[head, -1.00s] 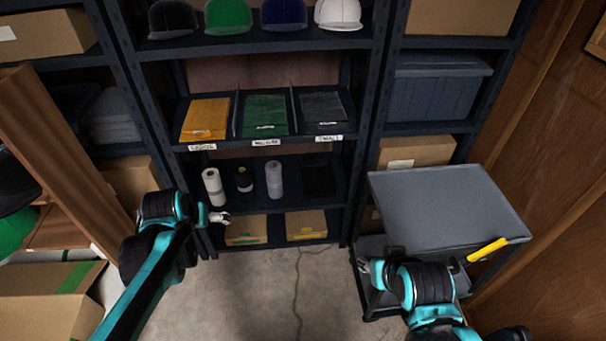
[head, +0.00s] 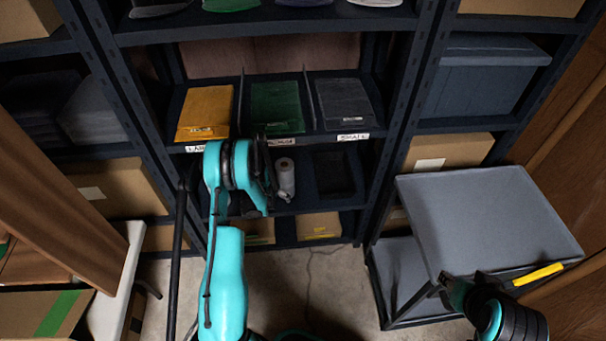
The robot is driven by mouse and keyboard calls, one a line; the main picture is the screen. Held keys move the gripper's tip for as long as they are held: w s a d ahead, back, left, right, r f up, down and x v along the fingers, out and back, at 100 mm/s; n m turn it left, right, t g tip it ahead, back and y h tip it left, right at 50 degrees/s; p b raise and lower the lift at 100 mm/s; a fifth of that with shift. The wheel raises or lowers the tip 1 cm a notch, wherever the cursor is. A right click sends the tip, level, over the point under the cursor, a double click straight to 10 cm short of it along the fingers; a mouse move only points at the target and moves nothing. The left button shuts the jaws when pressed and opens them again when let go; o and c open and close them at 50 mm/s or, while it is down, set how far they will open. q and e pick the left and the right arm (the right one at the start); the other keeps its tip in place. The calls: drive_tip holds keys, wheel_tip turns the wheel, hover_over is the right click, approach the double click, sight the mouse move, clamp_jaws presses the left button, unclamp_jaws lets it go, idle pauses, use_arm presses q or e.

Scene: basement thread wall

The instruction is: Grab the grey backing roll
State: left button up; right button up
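The grey backing roll (head: 285,178) stands upright on the third shelf down, just right of my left wrist, and looks pale grey. My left arm reaches from the bottom of the head view up to that shelf. Its wrist covers the left part of the shelf, and the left gripper is hidden behind it. I cannot tell whether it touches the roll. The white and black rolls seen earlier are hidden behind the arm. My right gripper (head: 446,288) is low by the cart's front edge, dark and partly hidden; its finger state is unclear.
A dark bin (head: 334,174) sits right of the roll. Orange (head: 205,112), green (head: 275,107) and dark (head: 343,103) packs lie above. Shelf uprights flank the bay.

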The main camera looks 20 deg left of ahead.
sight(282, 182)
use_arm(q)
drive_tip(key=w, duration=0.2)
drive_tip(key=w+b, duration=0.1)
drive_tip(key=w, duration=0.2)
drive_tip(key=w+a, duration=0.1)
drive_tip(key=w, duration=0.1)
drive_tip(key=shift+w+f+b, duration=0.3)
drive_tip(key=shift+f+b, duration=0.1)
drive_tip(key=shift+w, duration=0.5)
drive_tip(key=w, duration=0.1)
drive_tip(key=w+b, duration=0.1)
drive_tip(key=w, duration=0.2)
drive_tip(key=shift+a+f+b, duration=0.3)
drive_tip(key=shift+a+b, duration=0.05)
drive_tip(key=shift+w+f, duration=0.15)
drive_tip(key=shift+f, duration=0.45)
drive_tip(key=shift+w+f+b, duration=0.15)
drive_tip(key=shift+f+b, duration=0.15)
drive_tip(key=shift+f, duration=0.1)
drive_tip(key=shift+r, duration=0.1)
drive_tip(key=c, duration=1.6)
